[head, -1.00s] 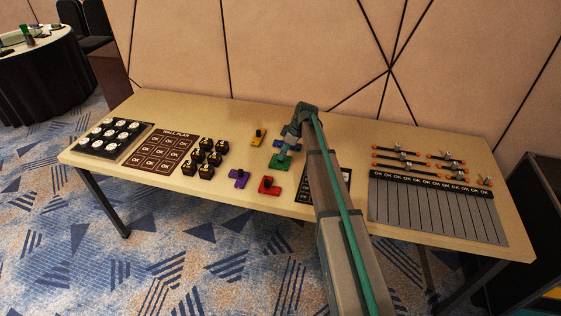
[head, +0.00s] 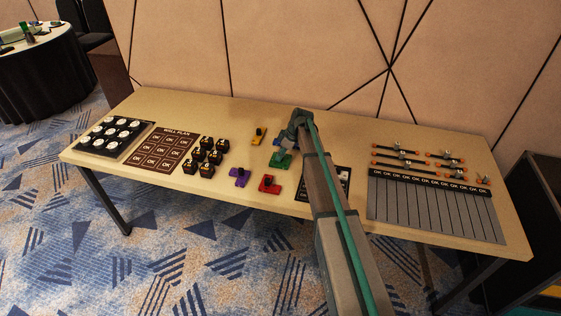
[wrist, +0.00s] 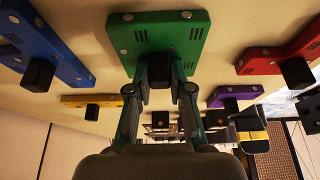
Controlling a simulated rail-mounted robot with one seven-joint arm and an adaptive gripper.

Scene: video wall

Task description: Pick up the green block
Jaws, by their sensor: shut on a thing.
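The green block (wrist: 150,35) is a flat green piece with a dark knob (wrist: 160,97), large at the top middle of the wrist view. My gripper (wrist: 160,85) is shut on that knob, with a finger on each side of it. I cannot tell whether the block touches the table.
A blue block (wrist: 42,50), a yellow block (head: 258,136), a purple block (head: 240,177) and a red block (head: 268,184) surround the green one. Several black cubes (head: 205,157) stand to the left. A dark board (head: 343,187) lies right, partly behind my arm.

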